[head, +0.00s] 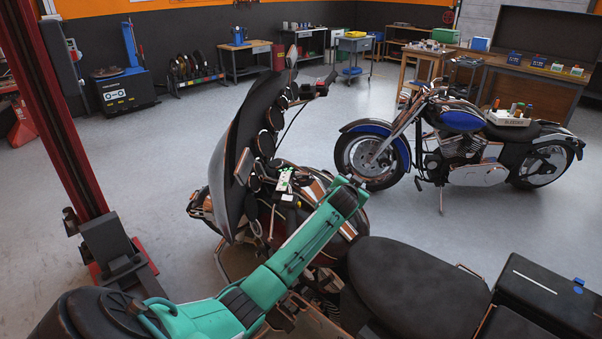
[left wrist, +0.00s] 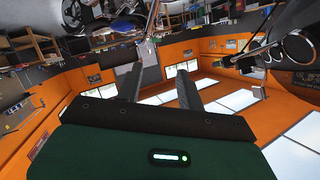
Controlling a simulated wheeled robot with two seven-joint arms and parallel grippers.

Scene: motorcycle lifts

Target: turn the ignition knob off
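The touring motorcycle's dash sits behind its dark windshield (head: 232,165) in the middle of the head view. A small pale panel with green marks (head: 285,178) is on the console below the round gauges; I cannot make out the ignition knob or its setting there. My left gripper (head: 352,182) is beyond the teal forearm, to the right of the panel and apart from it. In the left wrist view its two dark fingers (left wrist: 159,69) are spread with nothing between them. Round gauges (left wrist: 275,50) show at that view's upper right. My right gripper is not in view.
A red lift post (head: 62,120) stands at the left. The motorcycle's black seat (head: 420,285) is at the front right. A blue motorcycle (head: 465,150) stands behind, near a wooden workbench (head: 535,75). The grey floor between them is clear.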

